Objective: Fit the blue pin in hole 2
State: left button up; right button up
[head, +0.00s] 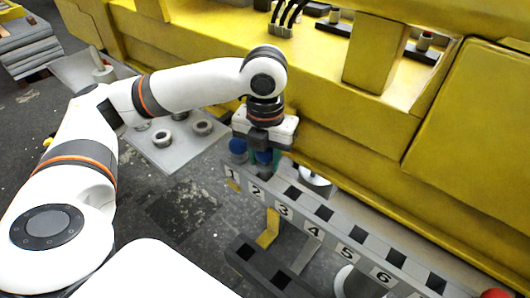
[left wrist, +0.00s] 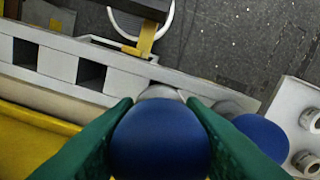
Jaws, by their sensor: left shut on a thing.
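My left gripper (head: 264,166) is shut on a blue pin and points down over the numbered rail (head: 335,225), close to label 2 (head: 257,191). In the left wrist view the green fingers of the gripper (left wrist: 160,140) press on both sides of the round blue head of the held pin (left wrist: 160,143). A second blue piece (head: 238,146) is beside the gripper near label 1; it also shows in the left wrist view (left wrist: 262,138). The pin's lower end and hole 2 are hidden, so I cannot tell whether the pin is in the hole. My right gripper is out of view.
Dark square holes (head: 324,213) run along the rail to the right. A large yellow machine body (head: 340,130) stands close behind it. A grey plate with round metal parts (head: 172,146) is at the left. A red ball (head: 495,293) is at the lower right.

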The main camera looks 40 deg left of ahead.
pick_arm(q)
jog(key=shift+f+b, duration=0.5)
jog(key=shift+f, duration=0.75)
jog(key=o, duration=1.2)
jog(key=shift+r, duration=0.15)
notch_tip(320, 180, up, 12)
jog(key=shift+f, duration=0.1)
